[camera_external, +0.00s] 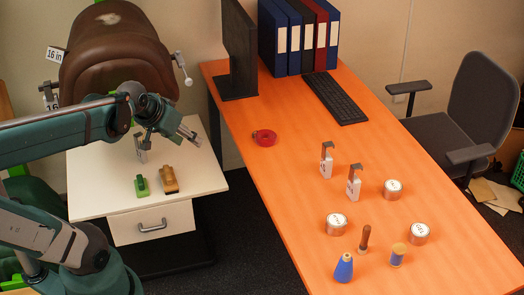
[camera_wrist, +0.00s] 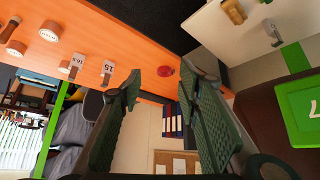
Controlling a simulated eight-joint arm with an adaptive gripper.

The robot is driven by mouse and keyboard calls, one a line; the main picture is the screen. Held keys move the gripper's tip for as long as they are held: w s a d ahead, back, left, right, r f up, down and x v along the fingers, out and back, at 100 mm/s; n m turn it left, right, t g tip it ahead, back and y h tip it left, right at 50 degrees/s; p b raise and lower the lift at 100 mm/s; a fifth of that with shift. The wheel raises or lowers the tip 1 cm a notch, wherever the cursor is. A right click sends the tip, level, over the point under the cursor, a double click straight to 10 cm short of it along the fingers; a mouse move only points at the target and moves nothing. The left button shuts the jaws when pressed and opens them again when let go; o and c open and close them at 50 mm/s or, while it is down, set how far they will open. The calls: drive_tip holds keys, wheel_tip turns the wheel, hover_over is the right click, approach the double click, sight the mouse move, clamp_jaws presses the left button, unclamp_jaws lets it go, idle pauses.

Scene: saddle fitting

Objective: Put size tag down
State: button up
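My gripper (camera_external: 186,134) is above the white cabinet, beside the saddle. Its two fingers stand apart with nothing between them in the wrist view (camera_wrist: 163,88). A white size tag with a grey hook (camera_external: 141,152) stands upright on the white cabinet, apart from my gripper; it also shows in the wrist view (camera_wrist: 273,36). Two similar tags stand on the orange table, one further back (camera_external: 326,165) and one nearer (camera_external: 353,188). A "16 in" tag (camera_external: 55,54) is at the left side of the brown saddle (camera_external: 115,60).
The orange table (camera_external: 280,185) carries red tape (camera_external: 264,138), a monitor (camera_external: 238,50), a keyboard (camera_external: 335,98), round tins and tools. The cabinet's front left is clear.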

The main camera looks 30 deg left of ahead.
drive_tip(key=w+d+m+h, duration=0.3)
drive_tip(key=w+d, duration=0.8)
drive_tip(key=w, duration=0.1)
drive_tip(key=m+t+h, duration=0.2)
drive_tip(key=m+h, duration=0.3)
approach(355, 166)
drive_tip(key=w+d, duration=0.1)
drive_tip(key=w, duration=0.1)
drive_tip(key=shift+d+f+h+p, duration=0.3)
drive_tip(key=shift+d+f+p, duration=0.1)
drive_tip(key=shift+f, duration=0.35)
drive_tip(key=shift+b+x, duration=0.3)
drive_tip(key=shift+x, duration=0.95)
